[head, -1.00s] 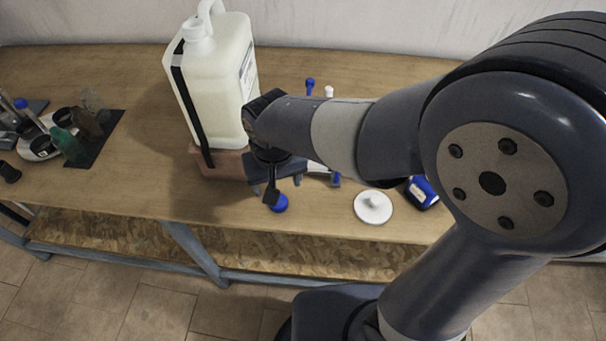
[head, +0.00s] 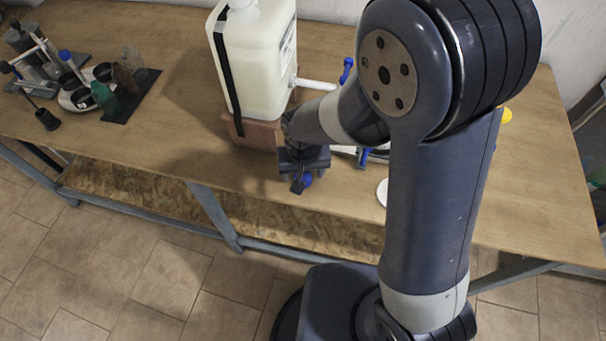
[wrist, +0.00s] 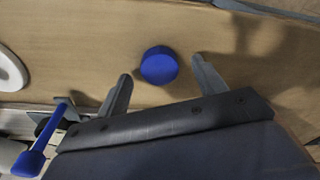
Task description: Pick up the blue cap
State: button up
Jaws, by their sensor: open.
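The blue cap (wrist: 159,65) is a small round blue piece on the wooden table. In the wrist view it lies between and slightly beyond the two open fingers of my gripper (wrist: 160,85), apart from both. In the head view the cap (head: 307,180) shows partly beside my gripper (head: 299,182), near the table's front edge. My gripper is open and empty, pointing down at the table. The rest of the cap is hidden behind the gripper in the head view.
A white detergent drum (head: 262,65) on a brown block (head: 252,132) stands just behind my gripper. A white disc (head: 382,192) lies to the right, partly behind my arm. A blue-handled item (wrist: 35,155) shows lower left in the wrist view. Open table (head: 160,130) lies to the left.

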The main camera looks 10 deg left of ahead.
jog(key=shift+f, duration=0.55)
jog(key=shift+c, duration=0.3)
